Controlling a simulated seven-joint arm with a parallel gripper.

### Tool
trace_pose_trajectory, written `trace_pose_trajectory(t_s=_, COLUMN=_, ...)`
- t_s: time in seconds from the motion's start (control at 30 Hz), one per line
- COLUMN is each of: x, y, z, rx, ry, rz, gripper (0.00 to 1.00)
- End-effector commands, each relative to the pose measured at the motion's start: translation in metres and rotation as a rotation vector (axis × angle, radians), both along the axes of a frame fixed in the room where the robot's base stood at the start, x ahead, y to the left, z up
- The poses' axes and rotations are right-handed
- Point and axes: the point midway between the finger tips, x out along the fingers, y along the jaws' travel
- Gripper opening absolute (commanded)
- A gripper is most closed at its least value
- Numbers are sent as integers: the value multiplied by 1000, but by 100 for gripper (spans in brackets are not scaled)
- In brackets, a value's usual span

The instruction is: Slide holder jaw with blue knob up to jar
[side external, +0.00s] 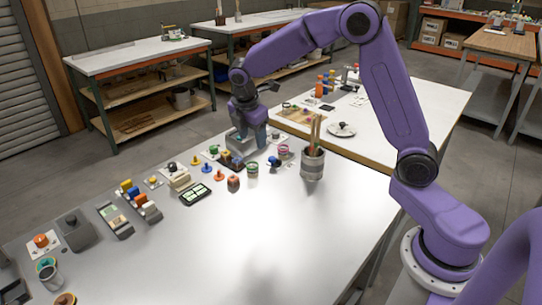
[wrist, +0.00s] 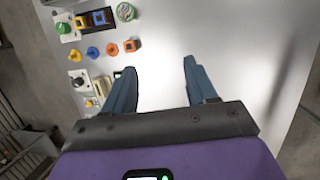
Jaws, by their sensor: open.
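A small blue knob (side external: 273,161) shows in the side view on the metal table, just left of the pot of sticks. A small jar with a pink ring (side external: 283,150) stands close behind it. The holder's jaw is too small to make out, and I cannot tell whether it touches the jar. My gripper (side external: 240,145) is left of both, over the far side of the row of small items. In the wrist view my gripper (wrist: 159,66) has its two blue fingers wide apart, with bare table between them. I cannot pick out the blue knob or pink-ringed jar there.
A grey pot with upright sticks (side external: 313,163) stands right of the knob. A green-ringed jar (side external: 252,168), a red block (side external: 233,182) and coloured pegs (side external: 206,170) line the table to the left. The near table surface (side external: 270,235) is clear.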

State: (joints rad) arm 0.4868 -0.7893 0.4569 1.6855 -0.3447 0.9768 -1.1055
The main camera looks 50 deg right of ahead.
Motion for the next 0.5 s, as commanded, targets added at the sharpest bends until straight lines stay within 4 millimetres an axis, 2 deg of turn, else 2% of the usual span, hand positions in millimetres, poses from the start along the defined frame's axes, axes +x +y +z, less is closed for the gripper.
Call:
trace_pose_trajectory(t_s=0.03, x=16, y=-16, z=-7, rx=-23, ry=14, rz=14, gripper=57)
trace_pose_trajectory(t_s=0.1, x=35, y=-38, z=-14, rx=-54, ry=32, rz=45, gripper=57)
trace_pose_trajectory(t_s=0.2, x=55, y=-67, z=-23, rx=-93, ry=59, rz=86, gripper=57)
trace_pose_trajectory(t_s=0.33, x=70, y=-96, z=-32, rx=-127, ry=88, rz=122, gripper=57)
trace_pose_trajectory(t_s=0.5, x=77, y=-114, z=-38, rx=-146, ry=107, rz=144, gripper=57)
